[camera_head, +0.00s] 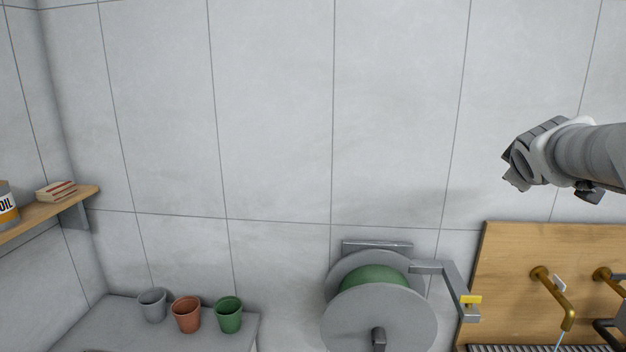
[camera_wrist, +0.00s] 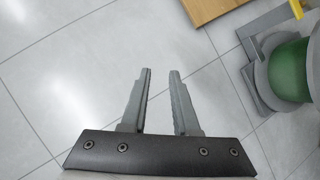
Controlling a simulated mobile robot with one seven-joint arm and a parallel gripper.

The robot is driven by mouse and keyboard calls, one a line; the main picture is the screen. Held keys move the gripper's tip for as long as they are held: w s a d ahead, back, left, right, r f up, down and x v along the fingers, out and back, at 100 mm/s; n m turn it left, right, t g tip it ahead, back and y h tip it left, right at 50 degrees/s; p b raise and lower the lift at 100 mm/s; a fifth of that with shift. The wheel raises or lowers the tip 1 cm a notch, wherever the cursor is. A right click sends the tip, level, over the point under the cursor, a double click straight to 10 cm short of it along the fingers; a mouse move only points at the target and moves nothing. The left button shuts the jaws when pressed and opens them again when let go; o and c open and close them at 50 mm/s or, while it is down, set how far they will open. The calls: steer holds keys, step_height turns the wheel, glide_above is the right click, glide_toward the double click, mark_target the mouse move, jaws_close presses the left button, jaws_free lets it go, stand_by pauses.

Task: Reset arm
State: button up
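My gripper (camera_wrist: 160,73) shows in the wrist view with its two fingers apart and nothing between them. Tiled wall lies behind the fingers. In the head view my arm comes in from the right edge, and its end is raised above the wooden board, clear of everything. The fingertips are hard to make out in the head view. The hose reel (camera_head: 379,318) has grey discs around a green drum and sits on the wall at the lower middle. It also shows at the right of the wrist view (camera_wrist: 290,72).
A wooden board (camera_head: 510,250) with brass taps (camera_head: 556,298) is at lower right. Three pots stand on a grey counter (camera_head: 105,325) at lower left. A wooden shelf (camera_head: 50,212) is at left. The upper wall is bare.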

steer(key=s+a+f+m+g+y+b, duration=0.1)
steer(key=s+a+f+m+g+y, duration=0.2)
steer(key=s+a+f, duration=0.6)
steer(key=s+a+f+m+g+y+b, duration=0.1)
steer(key=s+a+f+m+g+y, duration=0.2)
steer(key=s+a+f, duration=0.7)
steer(key=s+a, duration=0.4)
steer(key=s, duration=0.3)
steer(key=shift+s+a+f+y, duration=0.15)
steer(key=shift+a+f+y, duration=0.15)
steer(key=shift+a, duration=0.1)
steer(key=shift+d, duration=0.15)
